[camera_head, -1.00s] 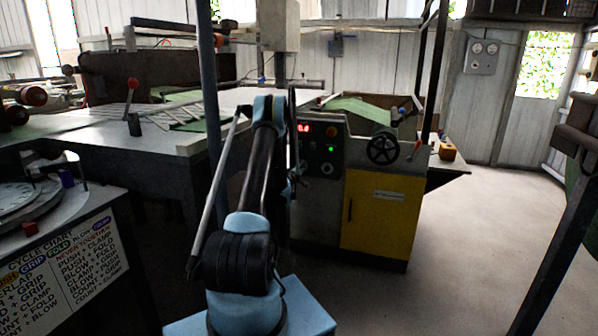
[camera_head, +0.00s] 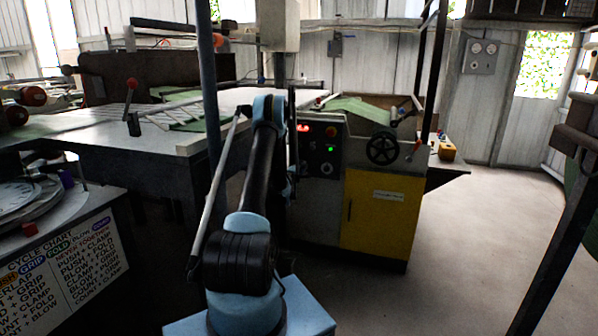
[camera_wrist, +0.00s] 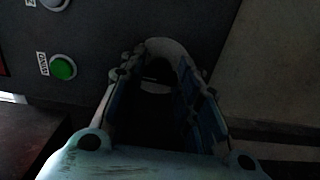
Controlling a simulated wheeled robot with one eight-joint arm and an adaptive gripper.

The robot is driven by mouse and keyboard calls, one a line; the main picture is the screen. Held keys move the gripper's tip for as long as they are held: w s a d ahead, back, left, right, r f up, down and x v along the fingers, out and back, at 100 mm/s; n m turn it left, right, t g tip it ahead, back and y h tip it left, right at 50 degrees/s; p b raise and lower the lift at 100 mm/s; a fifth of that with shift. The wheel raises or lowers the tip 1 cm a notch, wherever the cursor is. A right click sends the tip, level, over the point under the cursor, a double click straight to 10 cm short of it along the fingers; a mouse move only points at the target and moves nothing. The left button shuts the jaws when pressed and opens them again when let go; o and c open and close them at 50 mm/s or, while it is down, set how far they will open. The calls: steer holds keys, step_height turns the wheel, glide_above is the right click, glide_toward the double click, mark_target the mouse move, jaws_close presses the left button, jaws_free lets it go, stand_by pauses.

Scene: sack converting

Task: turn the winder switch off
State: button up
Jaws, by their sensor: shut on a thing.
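The control panel (camera_head: 314,151) of the yellow-doored machine has a red display, a red button, a lit green button (camera_head: 330,149) and a pale-ringed round switch (camera_head: 327,167). The fingers are shut on this knob, which looks like the winder switch. Its exact angle is too dark to read. In the head view my arm mostly hides the gripper.
The machine's yellow door (camera_head: 382,213) and black handwheel (camera_head: 384,148) are right of the panel. A long worktable (camera_head: 190,148) stands to the left, and a blue post (camera_head: 210,80) rises beside my arm.

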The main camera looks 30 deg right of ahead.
steer(key=shift+a+f, duration=0.1)
stand_by(0.4)
steer(key=o, duration=1.1)
steer(key=shift+c, duration=0.2)
steer(key=v, duration=0.7)
steer(key=shift+s+a, duration=0.1)
steer(key=shift+s, duration=0.05)
